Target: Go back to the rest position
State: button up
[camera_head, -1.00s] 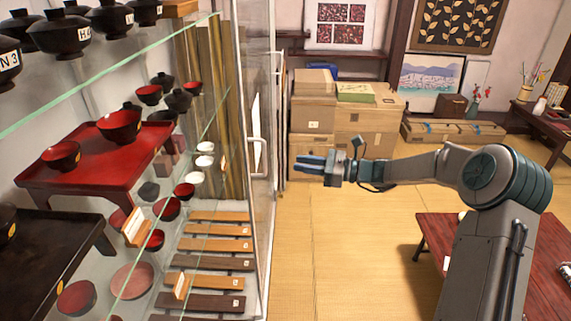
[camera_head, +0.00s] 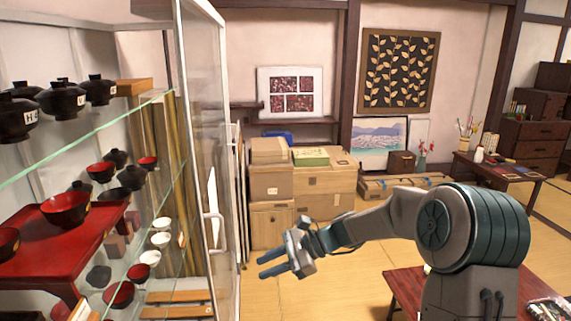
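My gripper (camera_head: 270,264) is in the middle of the view, held in the air over the tatami floor, with its fingers pointing left. Its two blue fingers stand apart with a gap between them, and nothing shows in the gap. My arm reaches leftward from its big shoulder joint at the right, bent down at the wrist. The gripper hangs to the right of the glass display cabinet (camera_head: 207,120) and looks apart from it.
Cardboard boxes (camera_head: 272,181) are stacked against the back wall. A low red table (camera_head: 405,290) stands at the lower right, partly behind my arm. The cabinet holds lidded bowls and a red tray table (camera_head: 60,262). Open tatami floor (camera_head: 340,285) lies between cabinet and table.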

jog(key=s+d+n+t+h, duration=0.2)
jog(key=s+d+n+h, duration=0.4)
jog(key=s+d, duration=0.3)
jog(key=s+d+r+n+t+h, duration=0.1)
jog(key=s+d+n+t+h, duration=0.1)
jog(key=s+d+n+h, duration=0.4)
jog(key=s+d+n, duration=0.1)
jog(key=s+d, duration=0.3)
jog(key=s, duration=0.5)
jog(key=shift+s+d+r+h, duration=0.2)
jog(key=shift+r+h, duration=0.05)
jog(key=shift+h, duration=0.15)
